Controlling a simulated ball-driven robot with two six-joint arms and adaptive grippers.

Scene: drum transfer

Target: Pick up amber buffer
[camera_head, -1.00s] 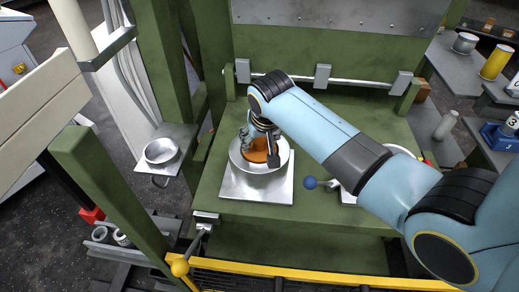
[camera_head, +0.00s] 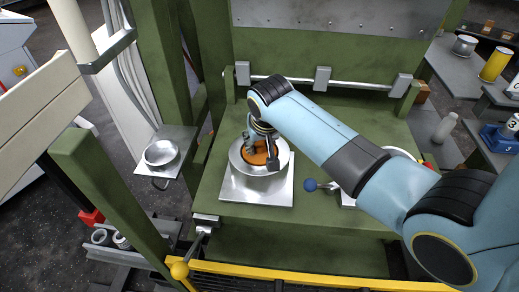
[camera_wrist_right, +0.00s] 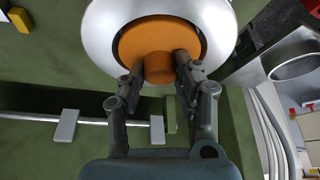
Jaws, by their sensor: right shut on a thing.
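The amber buffer (camera_wrist_right: 130,42) is an orange disc with a round knob on top. It sits inside a silver metal cup on the green machine bed, and shows in the head view (camera_head: 253,157) partly behind my gripper. My right gripper (camera_wrist_right: 160,68) is shut on the buffer's knob, one finger on each side, and it reaches down into the cup in the head view (camera_head: 262,160). The silver cup (camera_head: 262,181) stands on a square metal plate (camera_head: 284,193). My left gripper is not in view.
A small metal bowl (camera_head: 161,153) sits on a side shelf at the left. A blue ball knob (camera_head: 310,185) stands right of the plate. Green posts (camera_head: 110,190) and a yellow front rail (camera_head: 300,281) frame the bed. A yellow cylinder (camera_head: 496,63) stands far right.

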